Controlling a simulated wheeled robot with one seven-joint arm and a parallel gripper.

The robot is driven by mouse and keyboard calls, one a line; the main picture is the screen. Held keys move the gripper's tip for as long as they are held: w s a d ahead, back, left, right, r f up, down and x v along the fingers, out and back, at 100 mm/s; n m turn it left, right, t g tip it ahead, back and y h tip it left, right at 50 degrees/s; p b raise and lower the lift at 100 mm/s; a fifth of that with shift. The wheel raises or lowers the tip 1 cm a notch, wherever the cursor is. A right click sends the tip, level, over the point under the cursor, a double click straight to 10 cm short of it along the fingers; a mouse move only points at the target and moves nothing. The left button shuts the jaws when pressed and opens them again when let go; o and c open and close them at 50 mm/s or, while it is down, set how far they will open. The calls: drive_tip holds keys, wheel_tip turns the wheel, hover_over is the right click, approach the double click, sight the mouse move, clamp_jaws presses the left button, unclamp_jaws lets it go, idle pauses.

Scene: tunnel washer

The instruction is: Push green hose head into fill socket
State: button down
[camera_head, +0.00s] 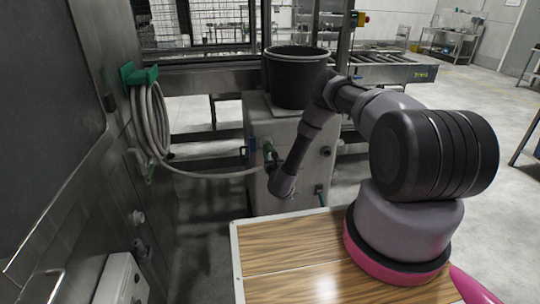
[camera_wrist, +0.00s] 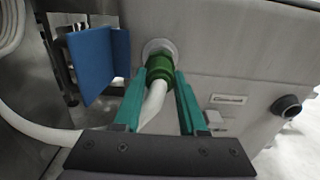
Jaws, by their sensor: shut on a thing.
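The green hose head (camera_wrist: 160,68) is at the pale round fill socket (camera_wrist: 159,48) on the front of the grey cabinet in the wrist view. Its front end meets the socket ring; I cannot tell how deep it sits. The white hose (camera_wrist: 153,103) runs back from it between the fingers. My gripper (camera_wrist: 160,82) has teal fingers on both sides of the hose head, shut on it. In the head view the green hose head (camera_head: 267,146) shows small at the cabinet's left side, with my gripper (camera_head: 270,155) partly hidden by my arm.
A blue bracket (camera_wrist: 92,62) stands left of the socket. A dark round port (camera_wrist: 286,107) and a label plate are to the right. A black bucket (camera_head: 296,78) stands on the cabinet (camera_head: 262,120). The coiled hose (camera_head: 150,125) hangs on a green holder (camera_head: 140,77) at left.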

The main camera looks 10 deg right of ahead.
idle(0.4)
drive_tip(key=shift+c, duration=1.9)
unclamp_jaws()
